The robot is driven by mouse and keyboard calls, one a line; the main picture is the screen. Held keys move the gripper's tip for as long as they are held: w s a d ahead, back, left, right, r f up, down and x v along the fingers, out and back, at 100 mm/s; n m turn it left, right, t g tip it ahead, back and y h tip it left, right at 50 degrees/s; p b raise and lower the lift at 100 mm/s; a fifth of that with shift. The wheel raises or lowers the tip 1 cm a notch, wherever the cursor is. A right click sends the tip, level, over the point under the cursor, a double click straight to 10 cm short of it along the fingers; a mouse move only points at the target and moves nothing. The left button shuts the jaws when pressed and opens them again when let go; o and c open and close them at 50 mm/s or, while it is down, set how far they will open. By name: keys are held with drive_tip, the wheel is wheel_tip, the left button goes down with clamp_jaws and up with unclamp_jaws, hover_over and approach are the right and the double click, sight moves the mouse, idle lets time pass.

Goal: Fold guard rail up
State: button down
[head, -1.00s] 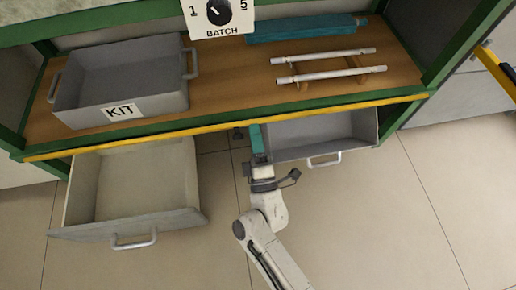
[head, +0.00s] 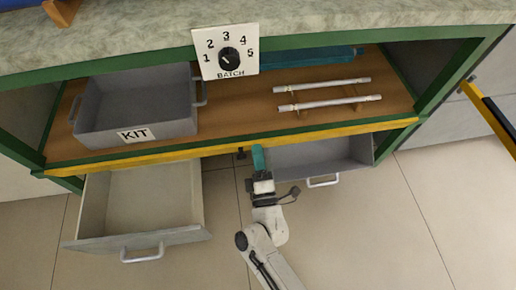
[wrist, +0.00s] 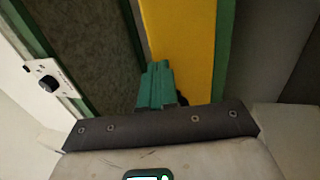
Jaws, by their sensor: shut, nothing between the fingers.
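The guard rail (head: 330,134) is a long yellow bar along the front edge of the wooden shelf, on its green frame. It lies low along that edge and does not stand up in front of the items on the shelf. In the wrist view the yellow rail (wrist: 180,45) fills the upper middle. My gripper (head: 258,154) has teal fingers, shut and empty, just below the rail's middle, between the two open drawers. In the wrist view the fingertips (wrist: 156,75) overlap the rail's left edge; I cannot tell whether they touch it.
A grey KIT tray (head: 138,127) and white rods (head: 320,86) on supports sit on the shelf. A beige drawer (head: 150,195) and a grey drawer (head: 350,155) stand open below. A BATCH dial (head: 231,58) hangs above. A yellow-black bar (head: 492,115) is at right.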

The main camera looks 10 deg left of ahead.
drive_tip(key=r+g+p, duration=0.1)
drive_tip(key=p, duration=0.3)
drive_tip(key=w+g+p, duration=0.1)
drive_tip(key=p, duration=0.3)
drive_tip(key=shift+w+a+r+h, duration=0.1)
drive_tip(key=shift+a+r+h, duration=0.1)
drive_tip(key=shift+r+h, duration=0.15)
drive_tip(key=shift+w+a+p, duration=0.1)
drive_tip(key=shift+w+p, duration=0.15)
drive_tip(key=shift+p, duration=0.15)
